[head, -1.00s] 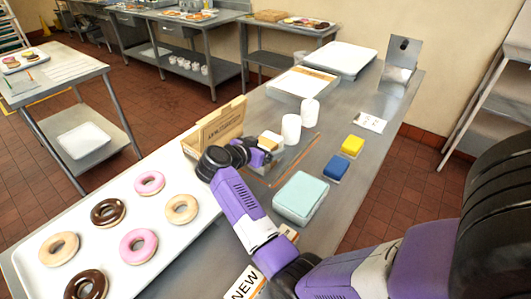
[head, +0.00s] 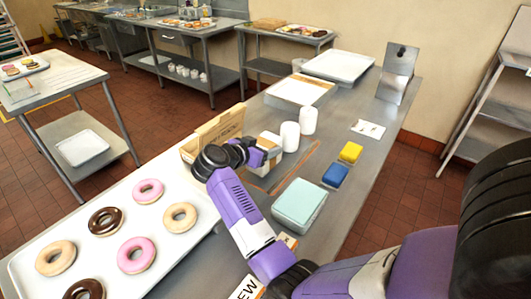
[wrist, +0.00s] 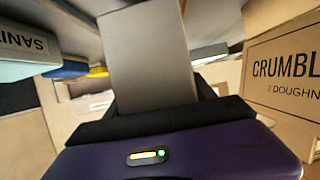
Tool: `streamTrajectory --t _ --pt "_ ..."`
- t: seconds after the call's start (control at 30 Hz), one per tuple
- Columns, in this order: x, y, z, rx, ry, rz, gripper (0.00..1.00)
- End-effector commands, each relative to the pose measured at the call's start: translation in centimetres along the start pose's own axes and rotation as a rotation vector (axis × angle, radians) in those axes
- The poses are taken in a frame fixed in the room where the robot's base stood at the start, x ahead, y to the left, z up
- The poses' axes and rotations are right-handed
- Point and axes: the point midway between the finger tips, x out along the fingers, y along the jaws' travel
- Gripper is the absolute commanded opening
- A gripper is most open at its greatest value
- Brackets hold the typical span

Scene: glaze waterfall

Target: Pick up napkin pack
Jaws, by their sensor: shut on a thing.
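The napkin pack (head: 268,143), a small pale block with a tan side, is at my gripper (head: 256,156), beside the open cardboard box. In the wrist view a plain grey-brown block (wrist: 150,55) stands between the dark fingers of my gripper (wrist: 155,115), which is shut on it. I take this block to be the pack. My wrist hides the pack's lower part in the head view, so I cannot clearly see a gap under it.
The cardboard doughnut box (head: 220,128) stands close on the left; its printed side fills the right of the wrist view (wrist: 285,75). Two white cylinders (head: 290,137) stand behind. A doughnut tray (head: 205,228), teal container (head: 300,204), blue block (head: 335,174) and yellow block (head: 350,152) are nearby.

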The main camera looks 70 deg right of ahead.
Motion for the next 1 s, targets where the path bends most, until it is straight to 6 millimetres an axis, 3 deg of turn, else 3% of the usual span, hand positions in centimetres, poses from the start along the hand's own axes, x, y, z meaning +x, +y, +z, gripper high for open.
streamTrajectory --t 0.5,0.7,1.0 --pt "-5.1 -0.1 -12.3 0.008 0.001 -0.001 0.18" --pt "-6.2 -0.1 -14.9 0.004 0.0 -0.001 0.18" --pt "-6.5 0.0 -15.8 0.0 0.0 0.0 0.18"
